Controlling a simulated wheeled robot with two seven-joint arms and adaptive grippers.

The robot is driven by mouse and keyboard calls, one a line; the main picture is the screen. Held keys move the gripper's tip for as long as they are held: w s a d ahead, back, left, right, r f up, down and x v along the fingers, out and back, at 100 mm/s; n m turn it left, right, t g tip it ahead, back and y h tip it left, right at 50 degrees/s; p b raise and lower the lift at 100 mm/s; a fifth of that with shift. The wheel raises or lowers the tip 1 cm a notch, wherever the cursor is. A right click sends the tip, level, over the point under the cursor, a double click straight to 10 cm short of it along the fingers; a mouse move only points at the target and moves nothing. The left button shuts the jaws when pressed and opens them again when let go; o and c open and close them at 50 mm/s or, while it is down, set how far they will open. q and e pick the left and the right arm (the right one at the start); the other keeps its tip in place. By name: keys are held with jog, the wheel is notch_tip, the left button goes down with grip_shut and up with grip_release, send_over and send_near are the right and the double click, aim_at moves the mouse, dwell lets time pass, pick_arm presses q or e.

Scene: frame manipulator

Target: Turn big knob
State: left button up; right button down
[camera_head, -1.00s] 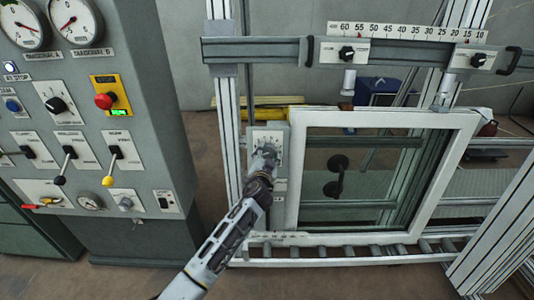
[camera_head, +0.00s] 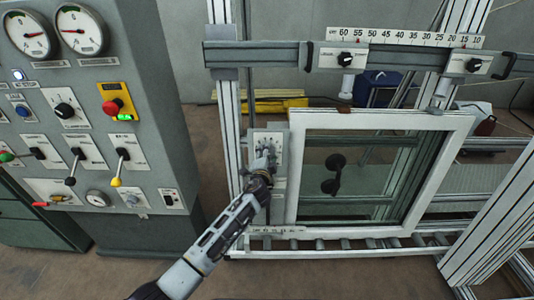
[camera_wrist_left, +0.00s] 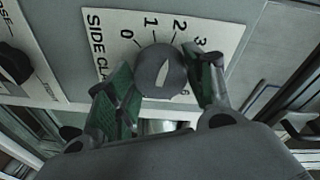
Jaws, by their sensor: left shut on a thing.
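A grey round knob (camera_wrist_left: 160,70) with a pale pointer mark sits on a white dial plate (camera_wrist_left: 118,20). The plate reads "SIDE CLA…" and has numbers from 0 upward around the knob. My left gripper (camera_wrist_left: 160,88) has one green-padded finger on each side of the knob and is shut on it. In the head view, my left gripper (camera_head: 265,160) is at the front of the narrow control panel (camera_head: 262,136) left of the window frame, and it covers most of the knob there. My right gripper is not in view.
A white window frame (camera_head: 293,170) stands on rollers to the right of the panel. A grey control cabinet (camera_head: 150,130) with gauges, levers and knobs stands at the left. A rail (camera_head: 270,54) with a ruler crosses above. Part of another dial (camera_wrist_left: 18,62) shows left in the wrist view.

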pick_arm(q)
jog(key=shift+d+r+m+g+y+p, duration=0.1)
jog(key=shift+m+g+y+p, duration=0.25)
jog(key=shift+m+p, duration=2.25)
jog(key=shift+d+f+m+g+y+p, duration=0.1)
jog(key=shift+m+y+p, duration=0.4)
jog(key=shift+m+p, duration=2.1)
jog(key=shift+d+r+m+g+y+p, duration=0.1)
jog(key=shift+m+g+y+p, duration=0.25)
jog(key=shift+m+p, duration=2.25)
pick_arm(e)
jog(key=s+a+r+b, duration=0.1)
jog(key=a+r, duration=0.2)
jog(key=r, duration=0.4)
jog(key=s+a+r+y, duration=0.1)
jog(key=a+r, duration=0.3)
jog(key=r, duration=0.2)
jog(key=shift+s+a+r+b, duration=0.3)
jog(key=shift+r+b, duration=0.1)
pick_arm(q)
jog(key=shift+m, duration=0.9)
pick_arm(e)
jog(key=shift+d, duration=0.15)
pick_arm(q)
jog(key=o, duration=1)
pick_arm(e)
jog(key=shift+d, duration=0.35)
